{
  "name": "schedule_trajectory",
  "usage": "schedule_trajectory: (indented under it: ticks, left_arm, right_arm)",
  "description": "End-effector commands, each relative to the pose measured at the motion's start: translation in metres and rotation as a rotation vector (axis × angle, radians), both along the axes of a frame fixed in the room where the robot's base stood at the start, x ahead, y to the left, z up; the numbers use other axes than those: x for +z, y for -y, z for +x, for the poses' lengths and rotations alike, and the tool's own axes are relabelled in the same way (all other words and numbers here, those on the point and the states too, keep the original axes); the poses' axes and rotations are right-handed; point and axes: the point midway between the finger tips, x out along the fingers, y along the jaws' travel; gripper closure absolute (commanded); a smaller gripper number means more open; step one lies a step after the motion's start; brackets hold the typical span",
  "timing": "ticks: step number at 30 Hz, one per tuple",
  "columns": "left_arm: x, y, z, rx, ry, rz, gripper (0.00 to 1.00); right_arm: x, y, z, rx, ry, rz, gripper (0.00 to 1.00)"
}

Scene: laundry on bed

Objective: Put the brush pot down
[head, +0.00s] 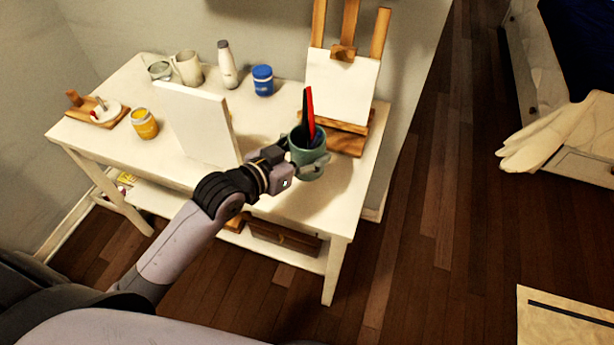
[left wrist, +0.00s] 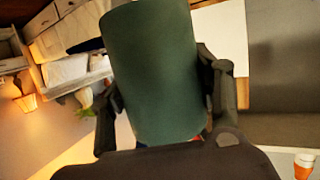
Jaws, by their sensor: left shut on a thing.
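The brush pot (head: 308,168) is a dark green cup with a red and a black handle sticking out of its top. It is near the right end of the white table (head: 270,215), in front of the easel. My left gripper (head: 302,164) is shut on it, with fingers on either side of its body. In the left wrist view the pot (left wrist: 152,75) fills the middle between the two dark fingers. I cannot tell whether its base touches the tabletop. My right gripper is not in view.
A small wooden easel (head: 343,140) with a white canvas stands just behind the pot. A white panel (head: 197,125) stands to the left. Bare tabletop shows right of the pot.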

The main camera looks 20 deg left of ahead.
Motion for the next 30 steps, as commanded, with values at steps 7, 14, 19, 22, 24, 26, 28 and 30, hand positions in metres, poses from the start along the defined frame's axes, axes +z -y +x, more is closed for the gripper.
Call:
schedule_trajectory:
  ticks: [7,14,19,22,24,26,28,30]
  left_arm:
    - [-0.039,0.000,0.000,-0.001,0.001,-0.001,0.71]
    - [-0.068,0.000,0.000,0.000,-0.001,0.000,0.71]
    - [-0.084,0.000,0.000,0.000,0.001,0.000,0.71]
    - [-0.084,0.000,0.000,0.000,0.003,0.000,0.71]
    - [-0.083,0.000,0.000,0.000,0.003,0.000,0.71]
    - [-0.083,0.000,0.000,0.000,0.002,0.000,0.71]
    - [-0.084,0.000,0.000,0.000,0.002,0.000,0.71]
    - [-0.087,0.000,0.000,0.000,0.002,0.000,0.71]
  right_arm:
    - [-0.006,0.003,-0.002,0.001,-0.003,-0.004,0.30]
    - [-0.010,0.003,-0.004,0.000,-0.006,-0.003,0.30]
    - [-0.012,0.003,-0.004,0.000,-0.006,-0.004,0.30]
    - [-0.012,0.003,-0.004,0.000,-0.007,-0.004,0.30]
    - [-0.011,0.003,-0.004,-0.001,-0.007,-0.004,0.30]
    - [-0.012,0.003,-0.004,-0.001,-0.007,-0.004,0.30]
    - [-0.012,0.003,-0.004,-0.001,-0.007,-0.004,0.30]
    - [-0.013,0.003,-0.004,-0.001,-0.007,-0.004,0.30]
